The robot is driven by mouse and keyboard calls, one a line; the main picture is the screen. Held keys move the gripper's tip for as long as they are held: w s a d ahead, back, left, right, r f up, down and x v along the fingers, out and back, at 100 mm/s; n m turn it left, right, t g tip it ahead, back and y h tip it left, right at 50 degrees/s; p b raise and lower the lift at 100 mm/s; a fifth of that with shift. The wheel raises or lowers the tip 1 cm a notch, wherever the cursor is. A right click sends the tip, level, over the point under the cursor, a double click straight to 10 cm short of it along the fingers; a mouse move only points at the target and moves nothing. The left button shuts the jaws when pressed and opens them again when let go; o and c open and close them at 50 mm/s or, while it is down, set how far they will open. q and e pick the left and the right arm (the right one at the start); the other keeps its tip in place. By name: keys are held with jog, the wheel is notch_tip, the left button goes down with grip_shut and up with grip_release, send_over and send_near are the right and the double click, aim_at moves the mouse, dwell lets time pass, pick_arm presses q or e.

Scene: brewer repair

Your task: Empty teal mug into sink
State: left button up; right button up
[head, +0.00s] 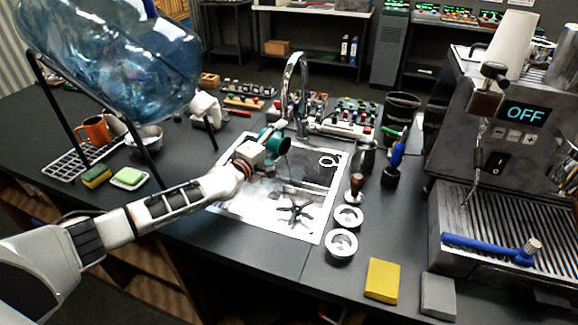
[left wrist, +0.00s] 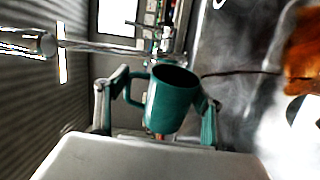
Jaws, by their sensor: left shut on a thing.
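The teal mug (head: 275,141) is held over the sink (head: 240,205) at the centre of the head view. My left gripper (head: 258,148) is shut on it. The mug is tipped, with its mouth toward the lower right. In the left wrist view the mug (left wrist: 172,100) sits between both fingers (left wrist: 157,118), its handle at the left. A thin dark brown streak runs from its mouth to the right, like pouring liquid, toward an orange-brown patch. The mug's inside is dark, so how much it holds cannot be told. My right gripper is in neither view.
A chrome faucet (head: 291,85) rises behind the mug. A black star-shaped piece (head: 295,210) shows in the sink. A large blue bottle (head: 125,65) on a stand is at left, above my arm. The espresso machine (head: 500,130) is at right. White ringed parts (head: 341,243) stand beside the sink.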

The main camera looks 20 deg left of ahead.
pick_arm(q)
jog(key=shift+d+r+m, duration=0.15)
jog(key=shift+d+m, duration=0.05)
jog(key=shift+m, duration=0.3)
